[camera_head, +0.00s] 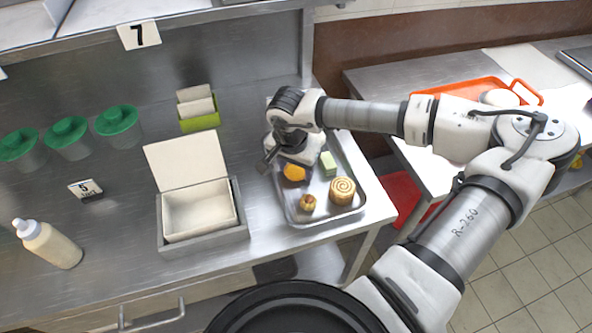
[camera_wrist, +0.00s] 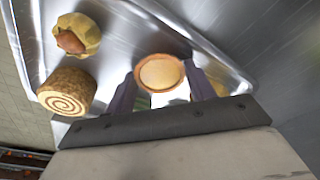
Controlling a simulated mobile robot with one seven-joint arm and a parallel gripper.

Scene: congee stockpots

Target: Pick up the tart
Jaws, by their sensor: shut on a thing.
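In the head view the tart (camera_head: 294,173) shows as an orange-yellow shape just below my gripper (camera_head: 286,165), over the left part of the metal tray (camera_head: 328,218). The fingertips are mostly hidden there by the wrist. I cannot tell whether the tart still touches the tray.
On the tray are a swirl roll (camera_head: 342,190), a small wrapped pastry (camera_head: 307,202) and a pale green block (camera_head: 328,163). A lidded cream box (camera_head: 197,210) stands left of the tray. An orange tray (camera_head: 465,88) lies on the table behind. Counter left of the box is partly clear.

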